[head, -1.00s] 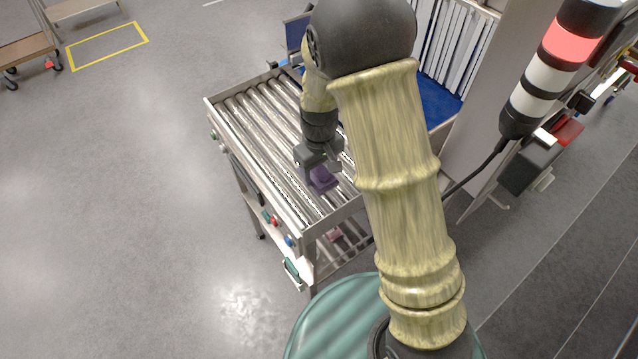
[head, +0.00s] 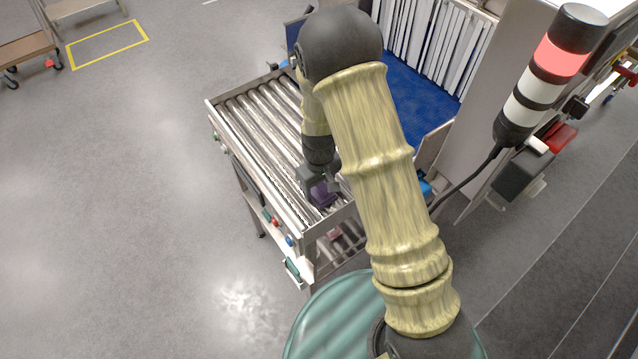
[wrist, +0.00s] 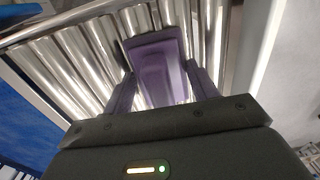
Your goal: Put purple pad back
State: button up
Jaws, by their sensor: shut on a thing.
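The purple pad (head: 327,193) is at the near end of the roller conveyor (head: 234,101), below my gripper. In the wrist view the purple pad (wrist: 160,68) looks like a shallow, tray-shaped piece with a raised rim, over the metal rollers. My gripper (wrist: 160,80) is shut on the purple pad, with a finger along each side. In the head view my gripper (head: 322,186) points down and partly hides the pad. Whether the pad touches the rollers cannot be told.
A blue belt (head: 412,85) leads into the tunnel behind hanging white strips (head: 440,40). A red and white signal lamp (head: 540,75) stands at the right. A metal rail edges the rollers. The left rollers are clear, and open floor (head: 110,200) lies left.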

jog(key=shift+f, duration=0.1)
jog(key=o, duration=1.1)
jog(key=shift+w+r+b, duration=0.1)
jog(key=shift+r+b, duration=0.25)
jog(key=shift+r, duration=0.35)
notch_tip(320, 180, up, 11)
jog(key=b, duration=0.3)
